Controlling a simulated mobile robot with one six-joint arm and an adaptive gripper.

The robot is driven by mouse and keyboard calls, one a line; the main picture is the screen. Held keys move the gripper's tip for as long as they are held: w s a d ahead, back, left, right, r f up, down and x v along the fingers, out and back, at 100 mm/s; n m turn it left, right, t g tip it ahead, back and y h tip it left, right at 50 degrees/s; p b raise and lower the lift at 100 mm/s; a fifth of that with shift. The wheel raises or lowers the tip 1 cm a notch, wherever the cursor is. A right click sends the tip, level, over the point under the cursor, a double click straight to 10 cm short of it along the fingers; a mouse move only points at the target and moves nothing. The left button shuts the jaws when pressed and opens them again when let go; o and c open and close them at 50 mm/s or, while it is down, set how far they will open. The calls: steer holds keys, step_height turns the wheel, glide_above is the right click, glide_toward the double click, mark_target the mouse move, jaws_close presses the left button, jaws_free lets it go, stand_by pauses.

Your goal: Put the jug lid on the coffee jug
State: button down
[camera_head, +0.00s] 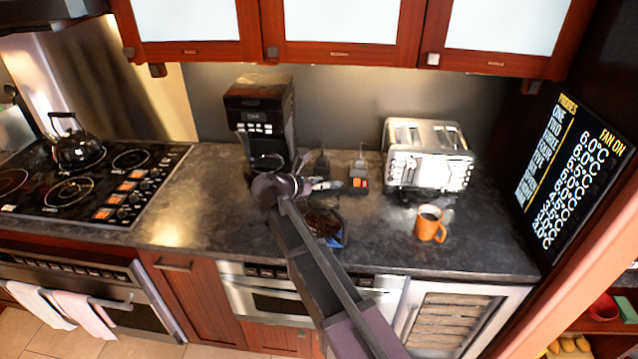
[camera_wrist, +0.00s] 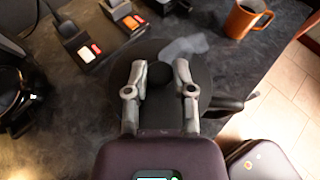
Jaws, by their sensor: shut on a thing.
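My gripper (camera_head: 318,185) reaches to the right over the counter, in front of the coffee machine. In the wrist view its two fingers (camera_wrist: 160,78) are closed on either side of a black knob. The knob is on the jug lid (camera_wrist: 198,78), a dark round disc partly hidden by the fingers. A dark, glossy vessel with a bluish edge, which looks like the coffee jug (camera_head: 328,228), stands on the counter just in front of my gripper, partly behind my arm. A black handle (camera_wrist: 230,104) shows beside the lid. Whether lid and jug touch is unclear.
The coffee machine (camera_head: 262,105) stands behind my gripper. Sockets with red switches (camera_head: 359,182) and a silver toaster (camera_head: 427,158) are to the right. An orange mug (camera_head: 430,225) stands near the front right. The counter (camera_head: 195,205) is clear to the left.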

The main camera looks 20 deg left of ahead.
steer(key=shift+f+b, duration=1.1)
steer(key=shift+f, duration=0.3)
steer(key=shift+f+b, duration=0.5)
steer(key=shift+b, duration=0.05)
stand_by(1.7)
stand_by(0.3)
steer(key=shift+c, duration=1.9)
jaws_free()
steer(key=o, duration=0.4)
steer(key=shift+r, duration=0.1)
steer(key=shift+r+p, duration=3.4)
steer(key=shift+p, duration=0.15)
